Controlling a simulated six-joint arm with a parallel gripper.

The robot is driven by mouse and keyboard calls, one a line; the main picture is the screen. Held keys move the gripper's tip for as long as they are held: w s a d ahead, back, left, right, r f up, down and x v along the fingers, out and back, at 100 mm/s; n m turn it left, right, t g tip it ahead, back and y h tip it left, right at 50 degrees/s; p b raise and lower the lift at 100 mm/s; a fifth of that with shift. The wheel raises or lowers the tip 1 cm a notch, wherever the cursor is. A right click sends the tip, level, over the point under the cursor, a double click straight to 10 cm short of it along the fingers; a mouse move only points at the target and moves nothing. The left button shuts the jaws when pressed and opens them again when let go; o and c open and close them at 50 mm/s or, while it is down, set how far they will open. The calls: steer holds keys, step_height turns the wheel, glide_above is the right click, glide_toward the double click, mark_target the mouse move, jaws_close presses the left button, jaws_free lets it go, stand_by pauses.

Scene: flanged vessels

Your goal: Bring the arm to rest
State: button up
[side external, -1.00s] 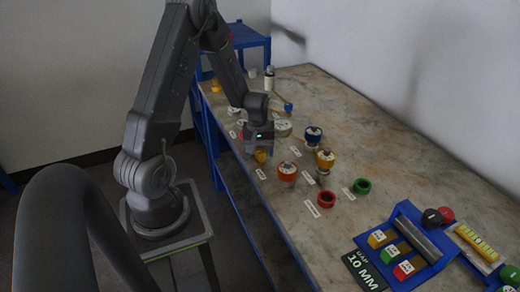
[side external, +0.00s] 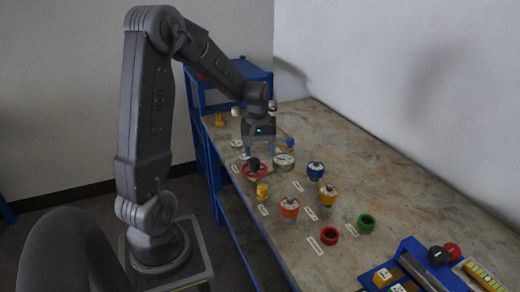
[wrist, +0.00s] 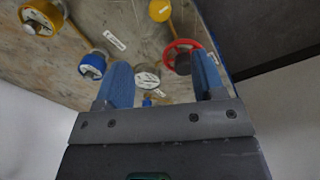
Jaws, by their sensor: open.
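My gripper (side external: 261,148) hangs above the far part of the stone-topped bench, fingers pointing down, open and empty. In the wrist view its two blue fingers (wrist: 162,82) stand apart with nothing held between them. Below and near it are a red ring with a black knob (side external: 254,170) and a pale round disc (side external: 284,160). The wrist view shows the red ring (wrist: 183,58) beside one finger and the disc (wrist: 147,78) between the fingers, beyond them. The gripper appears clear of both.
Blue (side external: 315,172), yellow (side external: 328,194) and orange (side external: 289,207) flanged vessels stand mid-bench. Red (side external: 329,236) and green (side external: 365,223) rings lie nearer. A blue rack (side external: 421,262) is at the front right. A blue shelf (side external: 236,78) stands behind the bench. The bench's right side is mostly bare.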

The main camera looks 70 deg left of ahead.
steer(key=s+d+r+m+t+y, duration=0.1)
steer(key=d+r+m, duration=0.2)
steer(key=d+r, duration=0.3)
steer(key=s+d+r+m+t, duration=0.2)
steer(key=d+r+m, duration=0.2)
steer(key=d, duration=0.5)
steer(key=s+d+r+m+t, duration=0.2)
steer(key=s+d+m, duration=0.3)
steer(key=s+d, duration=0.3)
steer(key=shift+s+d+r+m+h, duration=0.25)
steer(key=shift+d+r+m+h, duration=0.1)
steer(key=shift+r+m+h, duration=0.05)
